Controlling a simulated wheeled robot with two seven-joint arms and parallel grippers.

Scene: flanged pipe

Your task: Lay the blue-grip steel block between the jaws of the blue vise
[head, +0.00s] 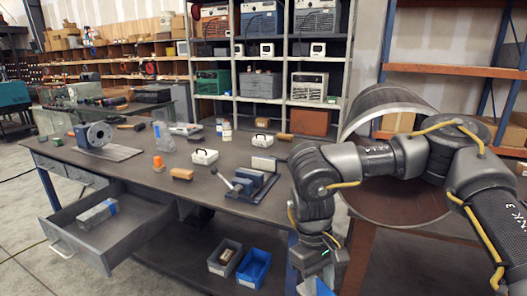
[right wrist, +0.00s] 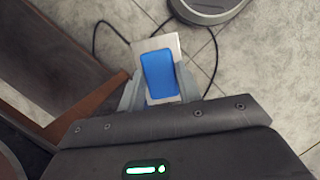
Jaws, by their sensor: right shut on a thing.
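The blue-grip steel block (right wrist: 163,75) is pale metal with a blue pad, held between the two fingers of my right gripper (right wrist: 160,92). My right gripper is also low at the bottom of the head view (head: 318,282), in front of the workbench, with a bit of blue showing there. Beneath the block in the wrist view is floor. The blue vise (head: 262,190) stands on the workbench near its front right edge, with a lever handle on its left. How far its jaws are apart is hard to tell. My left gripper is not in view.
The workbench (head: 140,172) holds a flanged part (head: 97,136), a white box (head: 205,157) and a wooden block (head: 182,174). An open drawer (head: 130,236) holds another grey-and-blue block (head: 97,214). A blue bin (head: 254,267) sits below. A large curved pipe (head: 392,100) stands behind my right arm.

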